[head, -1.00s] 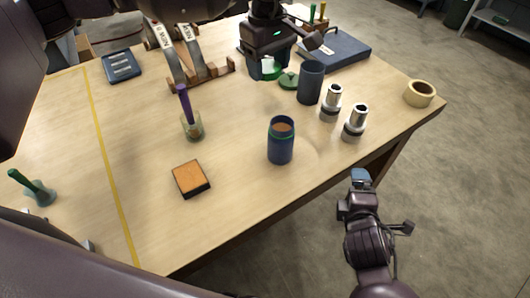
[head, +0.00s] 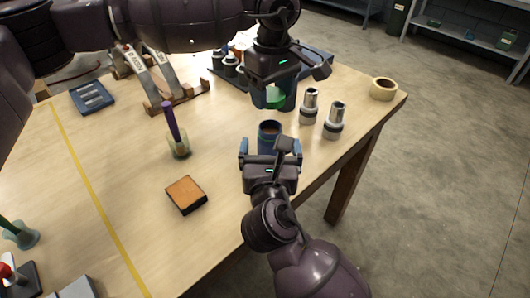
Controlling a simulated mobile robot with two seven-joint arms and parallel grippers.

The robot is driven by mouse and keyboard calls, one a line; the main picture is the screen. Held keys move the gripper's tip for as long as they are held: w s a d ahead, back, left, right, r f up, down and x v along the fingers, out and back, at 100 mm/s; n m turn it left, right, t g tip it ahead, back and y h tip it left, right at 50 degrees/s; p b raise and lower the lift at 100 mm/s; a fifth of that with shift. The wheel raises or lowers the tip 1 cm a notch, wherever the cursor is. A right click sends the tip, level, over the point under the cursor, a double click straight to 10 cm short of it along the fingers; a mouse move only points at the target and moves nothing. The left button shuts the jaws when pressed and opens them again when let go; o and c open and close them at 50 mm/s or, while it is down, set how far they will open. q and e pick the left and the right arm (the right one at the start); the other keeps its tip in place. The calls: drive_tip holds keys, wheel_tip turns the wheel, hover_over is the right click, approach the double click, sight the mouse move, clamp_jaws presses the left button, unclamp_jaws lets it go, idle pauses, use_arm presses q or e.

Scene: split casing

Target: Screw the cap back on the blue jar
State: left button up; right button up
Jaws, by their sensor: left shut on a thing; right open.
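The blue jar (head: 269,129) stands upright on the table with its mouth open and brown contents inside. My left gripper (head: 272,91) points down just behind and above the jar, shut on a green cap (head: 275,100). The cap is apart from the jar. My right gripper (head: 270,152) is open, its blue-tipped fingers on either side of the jar's body. Its wrist hides the jar's lower part, so I cannot tell whether the fingers touch it.
A dark cup (head: 290,97) stands behind the held cap. Two metal cylinders (head: 309,106) (head: 334,121) stand to the right, with a tape roll (head: 383,89) farther off. An orange-topped pad (head: 186,194) and a glass holding a purple tool (head: 178,146) are left.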

sight(270, 150)
idle(0.4)
wheel_tip(270, 150, down, 8)
drive_tip(key=shift+f, duration=0.15)
drive_tip(key=w, duration=0.7)
drive_tip(key=shift+w+r, duration=0.2)
drive_tip(key=shift+w, duration=0.05)
drive_tip(key=c, duration=1.3)
use_arm(q)
drive_tip(key=shift+f, duration=2.55)
use_arm(e)
drive_tip(key=shift+c, duration=0.2)
use_arm(q)
drive_tip(key=shift+f, duration=0.1)
drive_tip(key=shift+f, duration=0.75)
drive_tip(key=shift+f, duration=0.55)
